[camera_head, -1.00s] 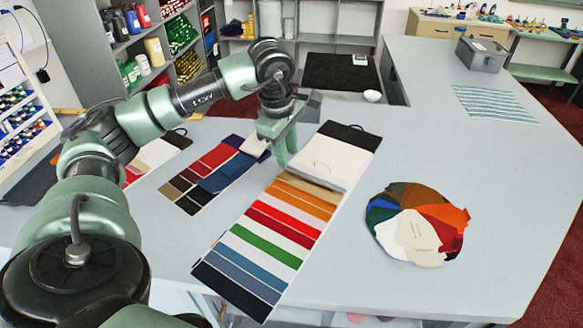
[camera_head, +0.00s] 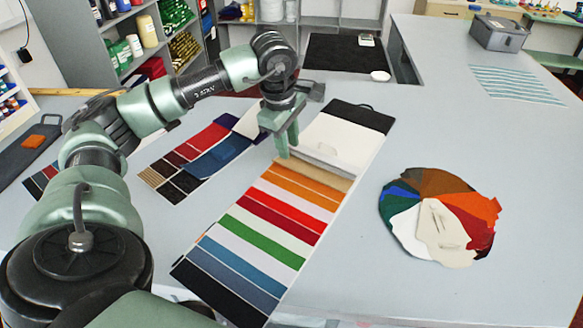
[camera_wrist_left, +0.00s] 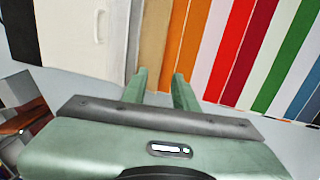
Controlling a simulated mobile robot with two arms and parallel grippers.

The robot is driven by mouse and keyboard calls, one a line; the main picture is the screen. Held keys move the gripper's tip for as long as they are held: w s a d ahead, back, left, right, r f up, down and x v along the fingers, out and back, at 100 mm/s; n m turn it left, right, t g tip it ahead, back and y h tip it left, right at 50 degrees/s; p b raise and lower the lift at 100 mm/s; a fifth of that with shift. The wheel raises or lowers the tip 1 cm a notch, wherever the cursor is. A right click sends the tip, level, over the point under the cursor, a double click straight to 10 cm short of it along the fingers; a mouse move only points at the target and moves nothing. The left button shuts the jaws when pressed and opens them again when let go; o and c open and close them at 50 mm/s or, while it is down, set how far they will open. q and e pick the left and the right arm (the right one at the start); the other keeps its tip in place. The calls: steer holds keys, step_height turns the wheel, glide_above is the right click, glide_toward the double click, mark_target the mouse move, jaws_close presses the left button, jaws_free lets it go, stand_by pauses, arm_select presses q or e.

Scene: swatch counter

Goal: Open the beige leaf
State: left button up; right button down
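A long swatch card (camera_head: 292,218) lies slantwise on the counter, with rows of coloured leaves. Its beige leaf (camera_head: 322,173) is a tan strip between the white section with a small handle and the orange strips. In the left wrist view the beige leaf (camera_wrist_left: 155,38) runs up from just beyond my fingertips. My left gripper (camera_head: 284,152) is low at the card's left edge, by the end of the beige leaf. My right gripper is out of view.
A round fan of coloured swatches (camera_head: 478,222) with a cream piece on top lies to the right. A second swatch card (camera_head: 183,168) lies left, partly behind my arm. A black mat (camera_head: 335,62), white dish (camera_head: 380,76) and grey box (camera_head: 500,32) stand farther back.

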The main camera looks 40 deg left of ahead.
mark_target(292, 168)
arm_select(q)
steer(key=f+p, duration=0.1)
steer(key=f, duration=0.2)
steer(key=w+f, duration=0.1)
steer(key=f, duration=0.2)
steer(key=shift+w+f+p, duration=0.15)
steer(key=shift+f+p, duration=0.15)
steer(key=shift+p, duration=0.1)
steer(key=shift+f, duration=0.3)
jaws_close()
stand_by(0.8)
